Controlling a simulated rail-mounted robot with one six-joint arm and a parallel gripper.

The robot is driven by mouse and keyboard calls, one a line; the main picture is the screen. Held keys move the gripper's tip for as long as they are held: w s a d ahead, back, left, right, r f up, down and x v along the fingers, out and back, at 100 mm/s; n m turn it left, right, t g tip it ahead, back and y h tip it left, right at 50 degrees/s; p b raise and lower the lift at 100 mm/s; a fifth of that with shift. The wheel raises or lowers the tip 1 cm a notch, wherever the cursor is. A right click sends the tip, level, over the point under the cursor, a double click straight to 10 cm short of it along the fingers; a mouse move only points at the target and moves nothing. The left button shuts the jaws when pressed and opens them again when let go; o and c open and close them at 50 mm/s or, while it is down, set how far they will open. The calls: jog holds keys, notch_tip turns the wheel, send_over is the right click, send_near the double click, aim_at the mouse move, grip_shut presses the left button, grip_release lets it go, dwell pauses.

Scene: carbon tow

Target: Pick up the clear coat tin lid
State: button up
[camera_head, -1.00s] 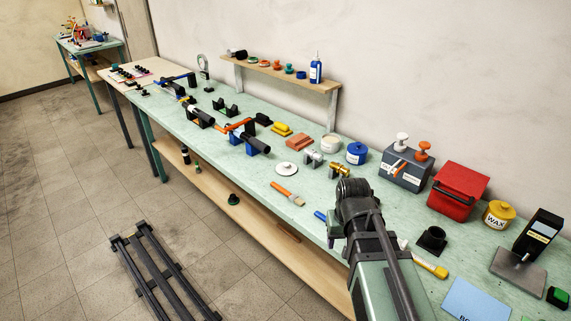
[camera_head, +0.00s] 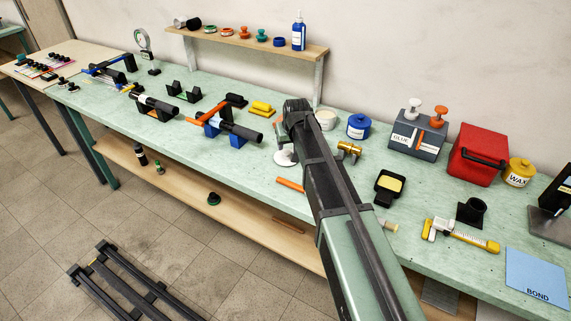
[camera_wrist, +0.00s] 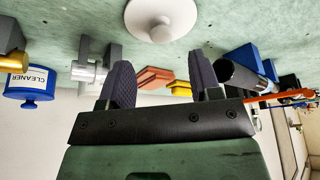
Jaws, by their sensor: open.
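The clear coat tin lid looks to be the white round disc with a knob (camera_head: 286,157). It lies on the green bench top, partly covered by my arm in the head view. In the wrist view the lid (camera_wrist: 162,22) is at the top centre, beyond my fingertips and apart from them. My gripper (camera_wrist: 162,78) is open and empty, its two dark fingers spread. In the head view my arm hides the fingers. A white tin (camera_head: 326,119) stands behind the arm near the wall.
A blue cleaner tin (camera_head: 358,126) and a brass fitting (camera_head: 349,149) stand right of my arm. Orange blocks (camera_wrist: 153,79) and a black tube on a blue stand (camera_wrist: 243,72) show beyond the fingers. A shelf (camera_head: 250,47) runs along the wall. Bare bench surrounds the lid's front side.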

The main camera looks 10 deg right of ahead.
aim_at(287, 152)
jog(key=shift+x, duration=0.75)
jog(key=shift+s+r, duration=0.1)
jog(key=b+x, duration=0.5)
jog(key=shift+a+f, duration=0.1)
jog(key=shift+f, duration=0.15)
jog(key=shift+r, duration=0.25)
jog(key=c, duration=1)
